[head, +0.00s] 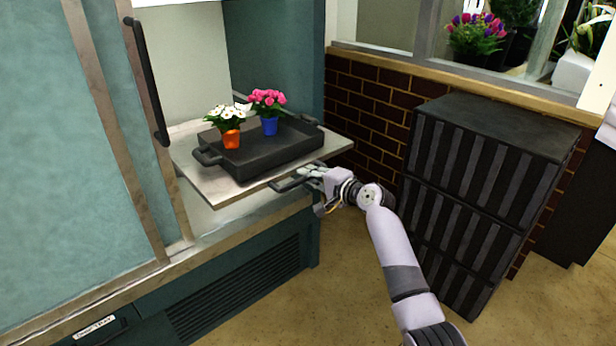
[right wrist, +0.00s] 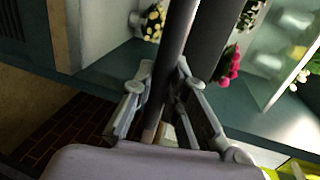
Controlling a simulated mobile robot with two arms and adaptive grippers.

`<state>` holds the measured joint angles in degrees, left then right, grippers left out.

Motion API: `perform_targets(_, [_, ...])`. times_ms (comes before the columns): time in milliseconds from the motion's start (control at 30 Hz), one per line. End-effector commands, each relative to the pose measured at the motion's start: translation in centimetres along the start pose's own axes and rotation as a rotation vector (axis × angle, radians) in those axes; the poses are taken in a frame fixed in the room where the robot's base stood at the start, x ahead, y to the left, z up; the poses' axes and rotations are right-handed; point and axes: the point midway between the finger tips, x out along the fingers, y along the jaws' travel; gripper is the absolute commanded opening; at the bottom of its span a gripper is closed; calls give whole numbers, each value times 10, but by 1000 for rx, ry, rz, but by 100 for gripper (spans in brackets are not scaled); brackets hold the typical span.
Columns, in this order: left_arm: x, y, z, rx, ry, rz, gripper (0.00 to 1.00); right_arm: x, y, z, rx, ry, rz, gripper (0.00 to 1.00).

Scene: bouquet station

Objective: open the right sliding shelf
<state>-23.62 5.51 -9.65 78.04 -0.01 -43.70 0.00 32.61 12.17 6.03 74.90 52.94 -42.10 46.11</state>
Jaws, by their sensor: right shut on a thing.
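The right sliding shelf (head: 218,192) is a pale board that sticks out from the teal cabinet's opening. A dark bar handle (head: 284,185) runs along its front edge. My right gripper (head: 312,174) is shut on this handle near its right end. In the right wrist view the fingers of my right gripper (right wrist: 160,88) close around the dark handle bar (right wrist: 177,40). A black tray (head: 262,156) sits on the shelf, with white flowers in an orange pot (head: 231,139) and pink flowers in a blue pot (head: 270,126). My left gripper is not in view.
A teal sliding door (head: 65,170) with a long black handle (head: 147,80) covers the cabinet's left. A stack of black slatted crates (head: 465,190) stands right of my arm, by a brick wall (head: 365,100). Bare floor (head: 335,290) lies between cabinet and crates.

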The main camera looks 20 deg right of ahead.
Motion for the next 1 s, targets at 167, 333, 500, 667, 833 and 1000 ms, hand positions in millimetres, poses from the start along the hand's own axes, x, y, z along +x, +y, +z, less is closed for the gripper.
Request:
perform_targets(167, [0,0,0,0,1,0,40,1,0,-2,0,-1,0,0])
perform_targets(333, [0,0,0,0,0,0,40,1,0,-2,0,-1,-1,0])
perform_targets(500, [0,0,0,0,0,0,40,1,-1,-2,0,-1,-1,0])
perform_targets(667, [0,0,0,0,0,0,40,1,-1,-2,0,0,-1,24])
perform_targets(833, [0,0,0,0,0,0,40,1,-1,-2,0,0,-2,35])
perform_targets(1000, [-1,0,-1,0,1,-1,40,1,-1,-2,0,0,-2,35])
